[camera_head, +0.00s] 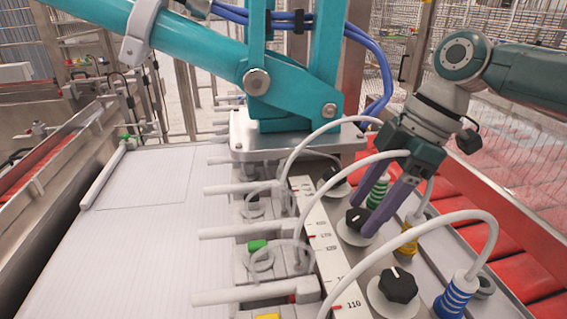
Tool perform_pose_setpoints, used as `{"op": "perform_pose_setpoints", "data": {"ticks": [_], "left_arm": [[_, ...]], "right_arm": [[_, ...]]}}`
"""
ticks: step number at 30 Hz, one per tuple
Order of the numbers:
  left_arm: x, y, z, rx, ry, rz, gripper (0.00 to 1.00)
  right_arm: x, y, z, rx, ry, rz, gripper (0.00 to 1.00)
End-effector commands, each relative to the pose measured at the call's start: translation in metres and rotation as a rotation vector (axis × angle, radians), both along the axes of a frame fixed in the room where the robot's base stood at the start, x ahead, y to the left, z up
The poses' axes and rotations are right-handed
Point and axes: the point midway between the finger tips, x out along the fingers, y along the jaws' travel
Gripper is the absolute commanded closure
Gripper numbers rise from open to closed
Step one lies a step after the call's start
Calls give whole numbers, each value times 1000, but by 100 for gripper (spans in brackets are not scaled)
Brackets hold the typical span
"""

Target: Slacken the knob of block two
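A row of black knobs on pale round discs runs down the right side of the machine. My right gripper (366,219) has two purple fingers pointing down at the middle knob (355,215). One fingertip is at its far side and the other at its near right side, and the knob fills the gap. The fingers partly hide the knob. A nearer knob (399,284) with a white pointer line stands free, and a farther knob (334,176) sits behind the fingers. No block number can be read. My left gripper is not in view.
White hoses arch over the knobs to green (377,193), yellow (409,240) and blue (455,298) ringed fittings close by. A white scale strip (327,252) runs left of the knobs. The teal picker arm (180,40) crosses above. Red panels (480,205) lie to the right.

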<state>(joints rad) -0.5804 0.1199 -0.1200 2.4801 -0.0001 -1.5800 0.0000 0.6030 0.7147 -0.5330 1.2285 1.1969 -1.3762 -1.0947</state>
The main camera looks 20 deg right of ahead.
Motion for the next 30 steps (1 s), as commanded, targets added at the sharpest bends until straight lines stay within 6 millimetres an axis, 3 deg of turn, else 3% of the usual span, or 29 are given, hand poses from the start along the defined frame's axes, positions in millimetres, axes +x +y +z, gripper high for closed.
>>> {"op": "perform_pose_setpoints", "data": {"ticks": [4,14,24,30], "left_arm": [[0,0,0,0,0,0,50],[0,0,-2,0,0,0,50],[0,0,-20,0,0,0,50],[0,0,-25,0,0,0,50]], "right_arm": [[0,0,0,1,0,-1,19],[0,-2,7,2,-2,0,19],[-9,-26,65,1,-4,-2,19],[-13,-34,88,1,-3,-2,19]]}}
